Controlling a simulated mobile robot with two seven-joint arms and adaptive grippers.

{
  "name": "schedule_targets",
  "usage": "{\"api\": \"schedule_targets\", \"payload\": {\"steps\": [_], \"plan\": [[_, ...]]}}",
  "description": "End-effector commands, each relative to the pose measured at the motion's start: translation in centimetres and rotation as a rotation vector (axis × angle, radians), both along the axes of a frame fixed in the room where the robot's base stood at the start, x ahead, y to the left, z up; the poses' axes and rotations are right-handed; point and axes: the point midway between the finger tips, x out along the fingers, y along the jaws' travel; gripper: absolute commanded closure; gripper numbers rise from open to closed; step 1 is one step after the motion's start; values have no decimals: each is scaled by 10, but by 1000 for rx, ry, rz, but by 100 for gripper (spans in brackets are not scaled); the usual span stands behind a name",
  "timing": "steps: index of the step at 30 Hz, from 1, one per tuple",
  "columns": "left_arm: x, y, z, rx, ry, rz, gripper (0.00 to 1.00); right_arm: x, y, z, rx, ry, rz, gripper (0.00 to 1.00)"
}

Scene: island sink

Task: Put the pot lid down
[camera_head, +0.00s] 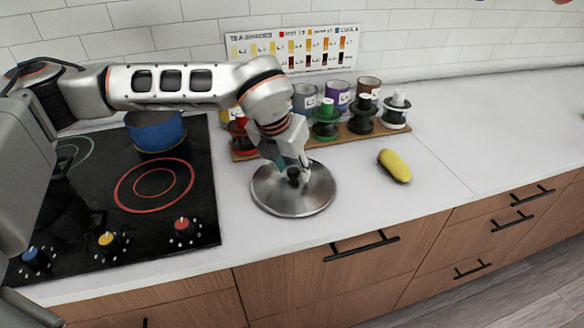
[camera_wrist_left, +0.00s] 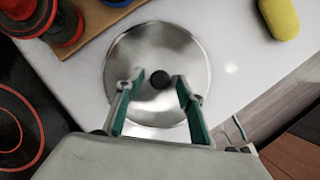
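The silver pot lid (camera_head: 310,198) lies flat on the white counter, to the right of the stove, with its black knob up. My left gripper (camera_head: 296,172) is right above the lid at the knob. In the left wrist view the lid (camera_wrist_left: 135,50) shows whole but for its lower edge, and the black knob (camera_wrist_left: 160,80) sits between the two green-lined fingers. The left gripper (camera_wrist_left: 161,78) is open, with a small gap on each side of the knob. My right gripper is not in view.
A blue pot (camera_head: 156,132) stands on the black stove (camera_head: 90,205) at left. A wooden board (camera_head: 345,141) with several coloured holders and mugs is behind the lid. A yellow object (camera_head: 394,166) lies to its right. The counter at far right is clear.

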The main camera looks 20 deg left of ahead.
Motion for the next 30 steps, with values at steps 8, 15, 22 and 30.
{"api": "schedule_targets", "payload": {"steps": [8,15,22,30], "plan": [[-19,4,50,-1,-6,0,62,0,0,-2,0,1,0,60],[-36,7,90,-1,-4,0,62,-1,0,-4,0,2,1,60],[-43,8,106,0,-1,0,62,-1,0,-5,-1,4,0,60],[-44,8,108,0,-1,0,62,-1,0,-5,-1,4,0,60]]}}
